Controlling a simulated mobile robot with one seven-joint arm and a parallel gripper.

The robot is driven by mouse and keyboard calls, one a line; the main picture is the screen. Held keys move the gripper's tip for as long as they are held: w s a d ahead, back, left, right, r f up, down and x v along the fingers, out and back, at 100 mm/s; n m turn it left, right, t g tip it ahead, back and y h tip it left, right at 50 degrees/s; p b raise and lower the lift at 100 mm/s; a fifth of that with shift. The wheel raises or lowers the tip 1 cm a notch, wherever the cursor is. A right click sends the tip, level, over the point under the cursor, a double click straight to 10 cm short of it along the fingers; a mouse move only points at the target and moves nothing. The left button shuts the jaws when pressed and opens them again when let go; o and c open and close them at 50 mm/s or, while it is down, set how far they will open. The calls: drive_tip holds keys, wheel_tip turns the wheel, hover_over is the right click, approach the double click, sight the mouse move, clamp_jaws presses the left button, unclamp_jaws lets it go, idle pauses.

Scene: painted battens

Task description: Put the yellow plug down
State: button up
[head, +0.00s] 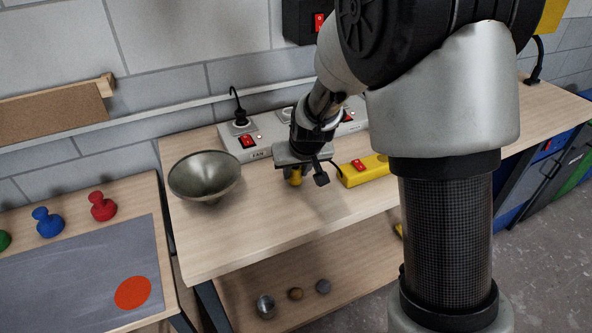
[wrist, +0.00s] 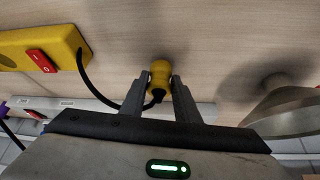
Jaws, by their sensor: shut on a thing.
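The yellow plug (wrist: 160,72) is between the fingertips of my gripper (wrist: 161,82) in the wrist view, and the fingers are shut on it. A black cable runs from the plug to the yellow power strip (wrist: 44,48) with a red switch. In the head view the plug (head: 295,179) hangs below my gripper (head: 297,172), over the wooden workbench (head: 260,228). I cannot tell whether the plug touches the bench top. The yellow strip (head: 362,171) lies just right of my gripper, partly hidden by my arm.
A metal bowl (head: 205,176) stands left of my gripper. A grey power strip (head: 268,137) with a black plug (head: 241,121) lies behind it. The bench front is clear. A side table (head: 90,265) at left holds colored knobs. Several small balls lie on the lower shelf (head: 325,265).

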drive_tip(key=shift+f+b, duration=0.35)
drive_tip(key=shift+f, duration=0.2)
drive_tip(key=o, duration=1.1)
drive_tip(key=shift+o, duration=0.2)
drive_tip(key=shift+r+p, duration=0.55)
drive_tip(key=shift+r, duration=0.05)
drive_tip(key=s+d+r+m+p, duration=0.1)
drive_tip(key=s+d+r, duration=0.3)
drive_tip(key=s+r, duration=0.45)
drive_tip(key=s+d+r+p, duration=0.1)
drive_tip(key=s+d+r, duration=0.2)
drive_tip(key=s+r, duration=0.6)
drive_tip(key=s+d+r, duration=0.1)
drive_tip(key=s+d, duration=0.1)
drive_tip(key=s, duration=0.3)
drive_tip(key=s+d+r+m+h, duration=0.1)
drive_tip(key=s+d, duration=0.1)
drive_tip(key=s, duration=0.4)
drive_tip(key=shift+s+d+r, duration=0.15)
drive_tip(key=shift+s+r, duration=0.1)
drive_tip(key=shift+r, duration=0.05)
